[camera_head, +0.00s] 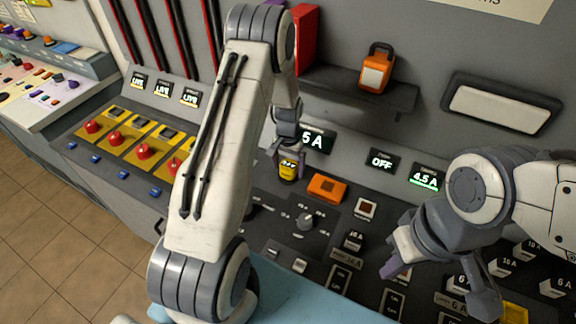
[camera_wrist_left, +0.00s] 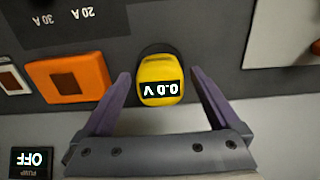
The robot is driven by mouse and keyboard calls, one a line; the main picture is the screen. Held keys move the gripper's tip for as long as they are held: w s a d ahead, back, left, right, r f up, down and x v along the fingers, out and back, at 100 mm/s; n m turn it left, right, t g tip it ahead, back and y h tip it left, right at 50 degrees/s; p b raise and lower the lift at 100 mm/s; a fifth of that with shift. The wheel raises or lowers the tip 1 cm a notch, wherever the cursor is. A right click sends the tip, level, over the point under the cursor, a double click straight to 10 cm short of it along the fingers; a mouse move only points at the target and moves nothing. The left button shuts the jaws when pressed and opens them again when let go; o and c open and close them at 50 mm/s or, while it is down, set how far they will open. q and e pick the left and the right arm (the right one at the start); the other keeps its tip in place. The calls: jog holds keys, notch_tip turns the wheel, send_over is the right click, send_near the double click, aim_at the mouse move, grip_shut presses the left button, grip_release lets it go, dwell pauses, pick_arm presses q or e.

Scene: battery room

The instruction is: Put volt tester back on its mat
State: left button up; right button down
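The volt tester (camera_wrist_left: 160,72) is yellow with a dark display reading "0.0 V". In the head view the tester (camera_head: 288,171) is at the panel below my left wrist. My left gripper (camera_wrist_left: 158,76) is open, with its purple fingers on either side of the tester and a visible gap at each side. A dark rounded shape (camera_wrist_left: 158,48) shows behind the tester; I cannot tell if it is the mat or part of the tester. My right gripper (camera_head: 395,266) is low at the right over the panel; its opening is hidden.
An orange block with a dark square (camera_head: 327,188) sits close beside the tester. Knobs and switches (camera_head: 305,221) cover the panel in front. A shelf (camera_head: 345,90) with an orange lantern-like device (camera_head: 377,70) stands above. Red breaker buttons (camera_head: 143,151) are at the left.

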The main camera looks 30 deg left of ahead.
aim_at(288, 165)
pick_arm(q)
jog(key=shift+r, duration=0.45)
notch_tip(288, 165, up, 10)
jog(key=r+b, duration=0.1)
jog(key=b, duration=0.2)
jog(key=s+d+r+m, duration=0.1)
jog(key=s+d+r, duration=0.2)
jog(key=d, duration=0.3)
jog(key=s+d+r+m, duration=0.1)
jog(key=s+d+r, duration=0.15)
jog(key=d, duration=0.35)
jog(key=s+d+r+m, duration=0.1)
jog(key=s+d, duration=0.2)
jog(key=s, duration=0.5)
jog(key=s+d+r+m, duration=0.1)
jog(key=s+d, duration=0.3)
jog(key=s, duration=0.4)
jog(key=s+d+r+m+h, duration=0.1)
jog(key=s+d+m, duration=0.2)
jog(key=s, duration=0.4)
jog(key=shift+s+d+r, duration=0.4)
jog(key=shift+d, duration=0.15)
